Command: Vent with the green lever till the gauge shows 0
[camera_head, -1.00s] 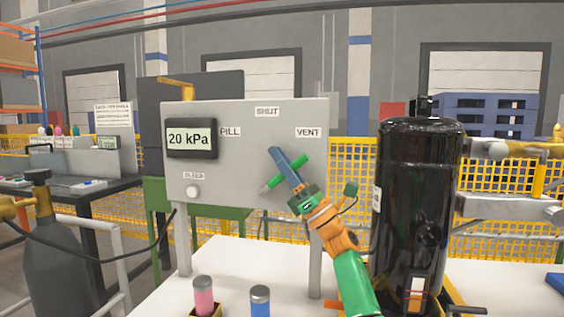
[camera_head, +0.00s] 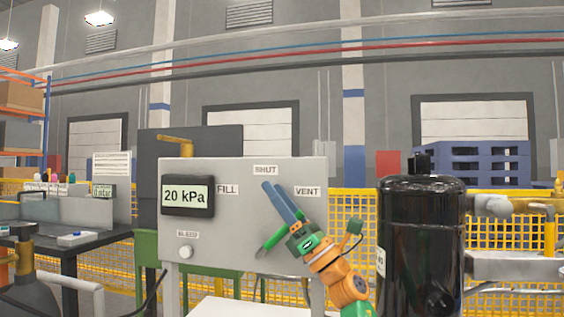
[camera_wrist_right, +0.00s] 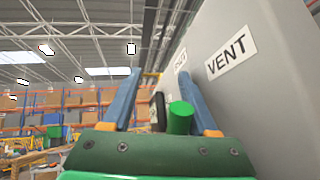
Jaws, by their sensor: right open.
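The gauge (camera_head: 187,196) on the grey panel (camera_head: 226,175) reads 20 kPa. The green lever (camera_head: 270,243) shows as a slanted bar low left of my right gripper; its upper part is hidden by the gripper. My right gripper (camera_head: 275,188) is open, its blue fingers pointing up and left across the panel below the SHUT label (camera_head: 265,170). In the right wrist view, a green round bar (camera_wrist_right: 180,118), seen nearly end-on, lies between the open fingers, nearer the right one; I cannot tell if they touch. My left gripper is not in view.
The VENT label (camera_head: 307,191) is right of the fingers, the FILL label (camera_head: 228,189) beside the gauge. A white button (camera_head: 185,252) sits under the gauge. A black tank (camera_head: 421,240) stands close right of my right arm. A yellow mesh fence (camera_head: 350,215) runs behind.

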